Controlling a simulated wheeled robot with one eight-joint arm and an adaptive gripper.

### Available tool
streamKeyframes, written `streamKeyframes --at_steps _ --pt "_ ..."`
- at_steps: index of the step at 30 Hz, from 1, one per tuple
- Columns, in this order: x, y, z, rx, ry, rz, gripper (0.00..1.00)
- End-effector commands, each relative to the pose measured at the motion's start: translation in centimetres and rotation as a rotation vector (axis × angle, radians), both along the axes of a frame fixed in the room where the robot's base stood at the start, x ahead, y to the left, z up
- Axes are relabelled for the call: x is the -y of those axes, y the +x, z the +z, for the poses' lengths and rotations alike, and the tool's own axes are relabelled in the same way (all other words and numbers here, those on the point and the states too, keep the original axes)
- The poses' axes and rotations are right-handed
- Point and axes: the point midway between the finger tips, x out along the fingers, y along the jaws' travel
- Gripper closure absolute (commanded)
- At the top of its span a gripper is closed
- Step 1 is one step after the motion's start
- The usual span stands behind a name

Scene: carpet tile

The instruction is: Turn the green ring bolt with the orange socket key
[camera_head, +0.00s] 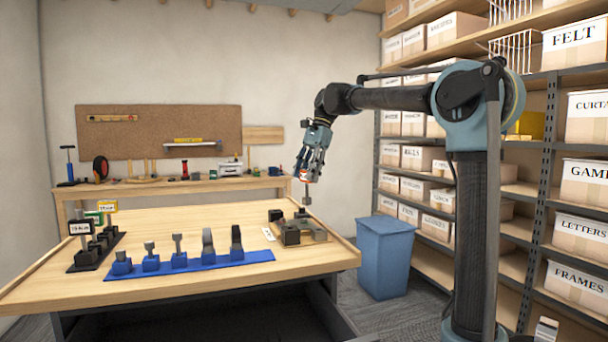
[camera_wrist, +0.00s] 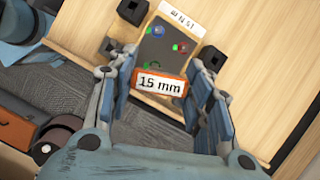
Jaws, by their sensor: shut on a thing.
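My gripper (camera_head: 311,172) is shut on the orange socket key (camera_wrist: 159,86), whose orange block reads "15 mm" in the wrist view. In the head view the key's grey shaft and socket (camera_head: 307,198) hang down from the fingers, above the far right part of the table. Below it is a dark fixture plate (camera_wrist: 165,55) with blue, red and green marks. A green ring (camera_wrist: 149,66) shows just beyond the orange block, partly hidden by it. The bolt heads are too small to make out, and the socket's lower end is hidden in the wrist view.
A blue rack (camera_head: 190,262) with several grey sockets stands at the table's front. A black rack (camera_head: 85,259) with tagged pieces is at left. Dark blocks (camera_head: 291,234) sit by the fixture. A blue bin (camera_head: 385,255) stands right of the table.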

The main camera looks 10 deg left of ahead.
Motion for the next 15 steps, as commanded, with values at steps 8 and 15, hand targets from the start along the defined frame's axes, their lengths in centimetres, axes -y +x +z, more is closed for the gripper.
streamKeyframes --at_steps 8,15 --pt "-1.3 -0.8 0.0 0.0 0.0 0.019 0.92" --pt "-1.6 -1.0 -0.1 -0.001 0.001 0.024 0.92"
